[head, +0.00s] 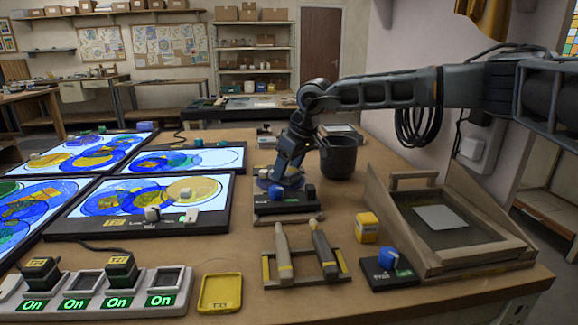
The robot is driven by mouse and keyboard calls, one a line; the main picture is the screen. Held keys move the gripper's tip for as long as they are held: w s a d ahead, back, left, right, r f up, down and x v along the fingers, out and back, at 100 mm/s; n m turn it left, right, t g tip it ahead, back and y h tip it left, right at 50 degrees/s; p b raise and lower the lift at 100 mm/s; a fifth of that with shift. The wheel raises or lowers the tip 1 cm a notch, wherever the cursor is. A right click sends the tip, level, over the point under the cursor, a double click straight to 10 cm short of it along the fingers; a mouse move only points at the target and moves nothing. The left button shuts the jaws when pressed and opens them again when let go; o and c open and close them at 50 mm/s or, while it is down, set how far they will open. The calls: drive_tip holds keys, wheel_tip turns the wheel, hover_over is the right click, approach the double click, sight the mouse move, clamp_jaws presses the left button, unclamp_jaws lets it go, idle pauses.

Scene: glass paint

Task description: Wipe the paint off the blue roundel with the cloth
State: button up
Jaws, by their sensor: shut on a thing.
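My gripper (285,172) points down over the bench, just left of a dark cup. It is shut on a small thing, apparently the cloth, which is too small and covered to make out. A round blue-rimmed disc (263,173), perhaps the blue roundel, lies right under and beside the gripper. The gripper hides part of it, and I cannot tell whether they touch. Any paint on it is too small to tell. A small blue piece (277,192) shows just below the gripper, on or in front of a dark labelled base (287,207).
Lit panels (140,222) with blue and yellow circles fill the left. The dark cup (338,157) stands close right. In front are two slim tools on a rack (302,283), a yellow block (367,228), a yellow tray (220,292) and a sloped wooden frame (482,250).

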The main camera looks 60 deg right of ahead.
sight(293, 175)
drive_tip(key=shift+s+a+b, duration=0.1)
drive_tip(key=shift+s+a, duration=0.15)
drive_tip(key=shift+a, duration=0.35)
drive_tip(key=shift+s+a+b, duration=0.15)
drive_tip(key=shift+s+a, duration=0.15)
drive_tip(key=shift+a, duration=0.35)
drive_tip(key=shift+s+a+b, duration=0.1)
drive_tip(key=shift+s+a, duration=0.15)
drive_tip(key=shift+a, duration=0.35)
drive_tip(key=shift+w+d+r+p, duration=0.15)
drive_tip(key=shift+w+d, duration=0.25)
drive_tip(key=shift+d, duration=0.55)
drive_tip(key=shift+w+d+f+p, duration=0.1)
drive_tip(key=shift+w+d, duration=0.3)
drive_tip(key=shift+d, duration=0.5)
drive_tip(key=shift+w+d+r+p, duration=0.15)
drive_tip(key=shift+w+d, duration=0.25)
drive_tip(key=shift+d, duration=0.55)
drive_tip(key=shift+w+d+f, duration=0.25)
drive_tip(key=shift+d, duration=0.4)
drive_tip(key=shift+s+a+r, duration=0.1)
drive_tip(key=shift+s+a, duration=0.35)
drive_tip(key=shift+a, duration=0.7)
drive_tip(key=shift+s+a+f, duration=0.1)
drive_tip(key=shift+s+a, duration=0.35)
drive_tip(key=shift+a, duration=0.65)
drive_tip(key=shift+s+a+r, duration=0.1)
drive_tip(key=shift+s+a, duration=0.35)
drive_tip(key=shift+a, duration=0.7)
drive_tip(key=shift+s+d, duration=0.1)
